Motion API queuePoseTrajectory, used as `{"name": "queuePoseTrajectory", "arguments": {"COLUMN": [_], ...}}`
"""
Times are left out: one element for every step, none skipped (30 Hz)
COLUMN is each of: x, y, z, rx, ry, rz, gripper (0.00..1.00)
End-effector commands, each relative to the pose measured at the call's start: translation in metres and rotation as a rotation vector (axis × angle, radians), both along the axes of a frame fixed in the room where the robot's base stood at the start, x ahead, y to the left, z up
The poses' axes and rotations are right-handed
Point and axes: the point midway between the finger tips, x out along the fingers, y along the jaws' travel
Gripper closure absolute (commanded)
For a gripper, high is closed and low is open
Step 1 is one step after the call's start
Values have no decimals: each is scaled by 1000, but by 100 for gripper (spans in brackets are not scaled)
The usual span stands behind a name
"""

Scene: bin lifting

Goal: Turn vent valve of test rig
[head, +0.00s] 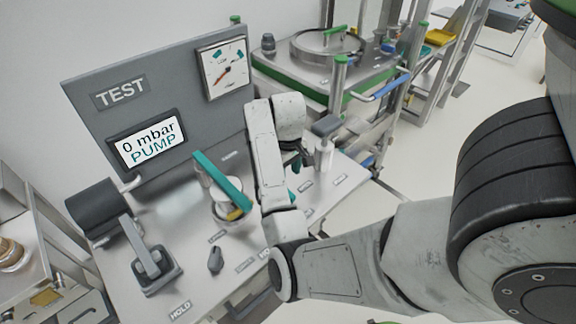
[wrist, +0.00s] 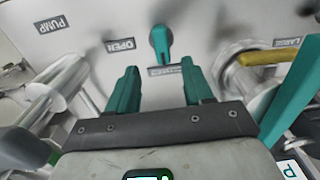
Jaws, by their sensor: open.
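In the wrist view, a small teal valve handle (wrist: 160,45) stands on the grey panel, with a blurred label below it that I cannot read; it is probably the vent valve. My gripper (wrist: 161,77) is open and empty. Its two teal fingers point toward the handle, which sits beyond the fingertips and roughly between them, apart from both. In the head view, my forearm and wrist cover much of this part of the test rig (head: 82,93), and the fingers are mostly hidden. A bit of teal shows beside my wrist (head: 293,195), which I cannot identify surely.
A long teal lever (head: 222,181) stands left of my wrist; it rises close at right in the wrist view (wrist: 293,95). A metal cylinder (wrist: 58,85) is close at left. The display (head: 148,140) reads 0 mbar PUMP. A dial gauge (head: 224,70) is above.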

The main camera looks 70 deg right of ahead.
Motion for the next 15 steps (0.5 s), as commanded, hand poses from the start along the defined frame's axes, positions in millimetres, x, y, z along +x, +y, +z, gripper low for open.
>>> {"name": "queuePoseTrajectory", "arguments": {"x": [3, 3, 3, 3, 3, 3, 2, 2, 2, 2, 1, 1, 1, 1, 0], "y": [-2, -3, -3, -3, -3, -3, -3, -2, -1, -1, 0, 1, 1, 2, 2], "z": [4, 7, 9, 11, 13, 14, 15, 16, 18, 18, 18, 19, 19, 20, 20], "rx": [-6, -8, -10, -10, -10, -10, -8, -6, -4, -3, -1, 1, 3, 4, 5], "ry": [-8, -8, -8, -9, -8, -8, -7, -7, -6, -5, -3, -3, -3, -1, 1], "rz": [-1, -2, -3, -2, -3, -2, -3, -2, -2, -1, -1, 0, 0, 0, 1], "gripper": [49, 49, 49, 49, 49, 49, 49, 49, 49, 49, 49, 49, 49, 49, 49]}}
